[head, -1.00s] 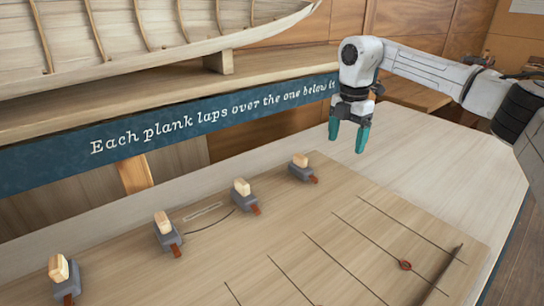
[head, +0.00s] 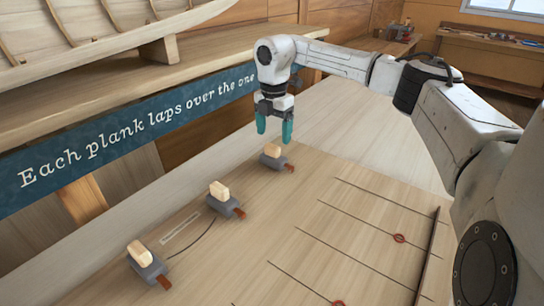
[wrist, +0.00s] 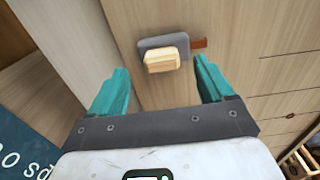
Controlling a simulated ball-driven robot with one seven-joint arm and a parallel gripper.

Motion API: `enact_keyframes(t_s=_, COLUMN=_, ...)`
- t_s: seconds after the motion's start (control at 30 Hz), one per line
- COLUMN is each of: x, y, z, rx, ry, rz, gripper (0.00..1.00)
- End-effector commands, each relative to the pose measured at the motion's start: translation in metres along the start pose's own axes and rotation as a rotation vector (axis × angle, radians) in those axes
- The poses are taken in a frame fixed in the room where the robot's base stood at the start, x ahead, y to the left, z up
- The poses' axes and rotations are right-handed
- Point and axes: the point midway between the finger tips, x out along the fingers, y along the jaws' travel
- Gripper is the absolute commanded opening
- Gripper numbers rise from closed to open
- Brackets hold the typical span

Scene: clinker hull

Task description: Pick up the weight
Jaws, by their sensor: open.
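Several grey blocks, each with a pale wooden grip on top and a reddish-brown tab, stand in a row on the wooden board; they look like the weights. The farthest block (head: 278,164) stands just below my gripper (head: 274,129). In the wrist view this block (wrist: 150,43) shows its wooden grip (wrist: 162,60) between and slightly beyond the teal fingertips of my gripper (wrist: 162,72). My gripper is open, points down and holds nothing. Two more blocks show nearer, a middle one (head: 227,207) and a front one (head: 150,268).
The board (head: 330,215) has dark lines, small red rings (head: 399,239) and a long dark strip (head: 428,255) at the right. A blue lettered panel (head: 130,125) and the wooden hull (head: 90,30) stand behind at the left. The pale bench top is clear at the back right.

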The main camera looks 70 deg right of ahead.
Motion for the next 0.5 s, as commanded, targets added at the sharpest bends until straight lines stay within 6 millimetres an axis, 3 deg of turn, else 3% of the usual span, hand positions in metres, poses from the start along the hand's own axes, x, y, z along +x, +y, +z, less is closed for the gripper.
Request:
enact_keyframes(t_s=0.33, x=0.041, y=0.0, z=-0.009, rx=0.0, ry=0.002, rz=-0.001, gripper=0.81)
enact_keyframes(t_s=0.5, x=0.053, y=0.0, z=-0.009, rx=-0.001, ry=-0.001, rz=0.0, gripper=0.81)
